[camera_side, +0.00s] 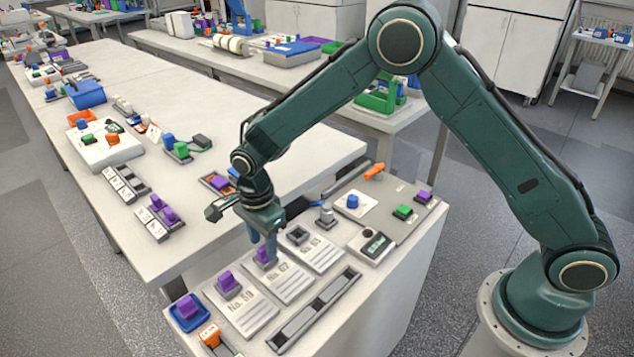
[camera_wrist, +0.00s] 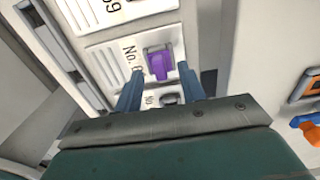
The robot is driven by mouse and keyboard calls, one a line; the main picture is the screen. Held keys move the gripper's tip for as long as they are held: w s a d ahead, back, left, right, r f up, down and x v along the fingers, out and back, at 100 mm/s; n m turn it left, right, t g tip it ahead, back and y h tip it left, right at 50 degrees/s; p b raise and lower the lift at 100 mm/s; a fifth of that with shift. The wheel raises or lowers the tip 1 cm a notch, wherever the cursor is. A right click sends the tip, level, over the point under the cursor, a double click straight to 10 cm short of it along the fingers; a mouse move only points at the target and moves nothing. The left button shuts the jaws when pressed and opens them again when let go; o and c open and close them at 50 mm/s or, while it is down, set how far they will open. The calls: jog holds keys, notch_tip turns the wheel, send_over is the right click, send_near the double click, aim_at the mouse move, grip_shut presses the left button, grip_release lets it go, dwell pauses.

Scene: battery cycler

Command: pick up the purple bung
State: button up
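Several purple bungs are in view, and I cannot tell from the frames which one the task means. One purple bung (camera_side: 264,256) stands on the plate marked No. 67, right below my gripper (camera_side: 264,240). In the wrist view this purple bung (camera_wrist: 160,65) sits between the two blue fingertips of my gripper (camera_wrist: 159,70), with a gap on each side. My gripper is open and points down; it partly hides the bung in the side view. Another purple bung (camera_side: 228,283) stands on the No. 69 plate, and one (camera_side: 187,308) sits in a blue tray.
A plate with an empty dark socket (camera_side: 299,236) is to the right of the No. 67 plate. A grey slotted rail (camera_side: 314,308) runs along the front. A blue knob (camera_side: 352,202) and a grey cylinder (camera_side: 326,215) stand behind. A white bench (camera_side: 230,120) lies beyond.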

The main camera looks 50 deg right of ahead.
jog(key=shift+f, duration=0.5)
jog(key=shift+c, duration=0.4)
grip_shut()
